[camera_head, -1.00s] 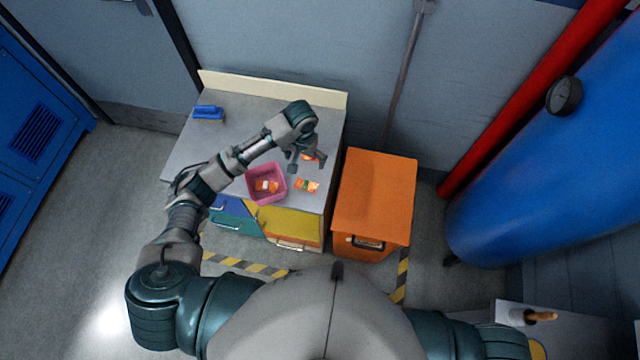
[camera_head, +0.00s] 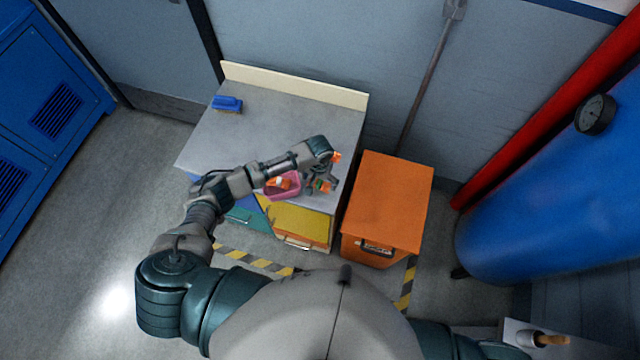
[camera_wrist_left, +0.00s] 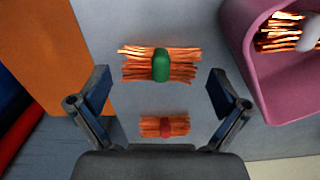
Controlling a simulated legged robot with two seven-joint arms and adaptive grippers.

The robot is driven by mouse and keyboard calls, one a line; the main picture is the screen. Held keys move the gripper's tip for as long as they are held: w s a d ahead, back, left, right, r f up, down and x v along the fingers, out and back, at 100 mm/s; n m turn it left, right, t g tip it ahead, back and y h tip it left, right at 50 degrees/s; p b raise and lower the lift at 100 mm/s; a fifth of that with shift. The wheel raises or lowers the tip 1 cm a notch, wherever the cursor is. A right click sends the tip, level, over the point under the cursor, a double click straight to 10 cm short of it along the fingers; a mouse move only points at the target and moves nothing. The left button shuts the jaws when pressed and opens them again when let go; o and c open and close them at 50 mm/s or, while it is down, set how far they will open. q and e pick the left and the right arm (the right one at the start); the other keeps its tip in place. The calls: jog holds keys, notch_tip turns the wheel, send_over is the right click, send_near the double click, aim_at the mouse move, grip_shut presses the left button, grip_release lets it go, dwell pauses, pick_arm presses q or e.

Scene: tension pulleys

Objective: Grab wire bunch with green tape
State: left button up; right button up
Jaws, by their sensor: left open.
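The wire bunch with green tape (camera_wrist_left: 160,65) lies on the grey countertop, its orange wires running across the left wrist view. In the head view this bunch (camera_head: 324,187) is partly hidden by my left gripper (camera_head: 321,180). My left gripper (camera_wrist_left: 159,86) is open and empty above the countertop, its two fingers on either side of the green-taped bunch in the wrist view, with gaps at both ends. A wire bunch with red tape (camera_wrist_left: 165,127) lies parallel to it, nearer the palm in that view. My right gripper is not in view.
A pink bin (camera_wrist_left: 236,55) holding a white-taped wire bunch (camera_wrist_left: 290,33) stands beside the green-taped bunch. An orange box (camera_head: 388,200) stands right of the cabinet. A blue brush-like object (camera_head: 227,104) lies at the counter's back left. The countertop's middle (camera_head: 270,125) is clear.

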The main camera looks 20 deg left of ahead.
pick_arm(q)
jog(key=shift+a+f, duration=0.2)
jog(key=shift+f, duration=0.35)
jog(key=shift+d, duration=0.15)
jog(key=c, duration=0.8)
jog(key=shift+d, duration=0.1)
jog(key=shift+c, duration=0.2)
jog(key=shift+r, duration=0.1)
